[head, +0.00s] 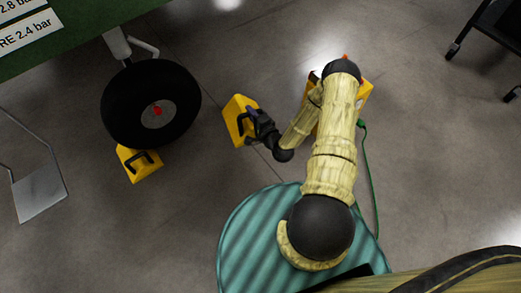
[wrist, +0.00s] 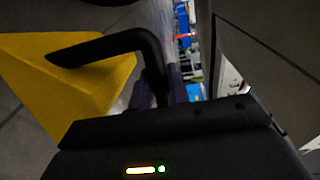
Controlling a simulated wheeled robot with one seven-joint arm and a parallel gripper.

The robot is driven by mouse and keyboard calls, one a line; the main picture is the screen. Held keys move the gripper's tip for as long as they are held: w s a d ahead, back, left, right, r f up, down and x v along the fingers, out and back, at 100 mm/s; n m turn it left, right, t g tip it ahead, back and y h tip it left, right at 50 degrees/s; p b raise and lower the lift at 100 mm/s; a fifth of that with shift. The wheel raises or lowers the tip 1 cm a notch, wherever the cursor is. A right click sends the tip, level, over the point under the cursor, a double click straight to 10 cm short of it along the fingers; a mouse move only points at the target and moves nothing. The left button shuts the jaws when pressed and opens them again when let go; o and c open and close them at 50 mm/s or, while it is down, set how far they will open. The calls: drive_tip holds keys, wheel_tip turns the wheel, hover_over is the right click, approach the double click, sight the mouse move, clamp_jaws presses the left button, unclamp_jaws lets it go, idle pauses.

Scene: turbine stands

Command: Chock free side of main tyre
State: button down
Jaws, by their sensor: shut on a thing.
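The main tyre (head: 122,88) is black with a grey hub and a red centre, at the upper left of the head view. One yellow chock (head: 131,173) with a black handle sits against its lower side. My gripper (head: 253,122) is shut on the black handle of a second yellow chock (head: 238,109), to the right of the tyre with a gap between them. In the wrist view this held chock (wrist: 75,75) fills the left side, its handle (wrist: 115,45) running into my gripper. I cannot tell whether the held chock touches the floor.
A yellow object (head: 364,92) stands partly hidden behind my arm, with a green cable (head: 367,170) running down beside it. A grey plate on a thin frame (head: 39,195) is at the left. A dark wheeled stand (head: 497,35) is at the upper right. Bare floor lies between tyre and held chock.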

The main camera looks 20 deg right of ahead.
drive_tip(key=s+f+n+y+b, duration=0.1)
drive_tip(key=s+f+y+b, duration=0.1)
drive_tip(key=f, duration=0.5)
drive_tip(key=s+d+f+n+g+y+b, duration=0.1)
drive_tip(key=s+f+n+y+b, duration=0.1)
drive_tip(key=s+f+y+b, duration=0.1)
wheel_tip(320, 180, down, 4)
drive_tip(key=shift+s+d+r+n+b, duration=0.1)
drive_tip(key=shift+s+d+n+b, duration=0.15)
drive_tip(key=shift+s+b, duration=0.65)
drive_tip(key=shift+w+a+b, duration=0.1)
drive_tip(key=shift+w+b, duration=0.25)
drive_tip(key=shift+w, duration=0.1)
drive_tip(key=shift+w, duration=0.2)
drive_tip(key=w+d+f+b+x, duration=0.1)
drive_tip(key=b+x, duration=0.6)
drive_tip(key=x, duration=0.7)
drive_tip(key=w+d+f+b+x, duration=0.2)
drive_tip(key=b+x, duration=0.6)
drive_tip(key=x, duration=0.6)
drive_tip(key=shift+w+d+f, duration=0.3)
drive_tip(key=shift+d+f, duration=0.2)
drive_tip(key=shift+d, duration=0.4)
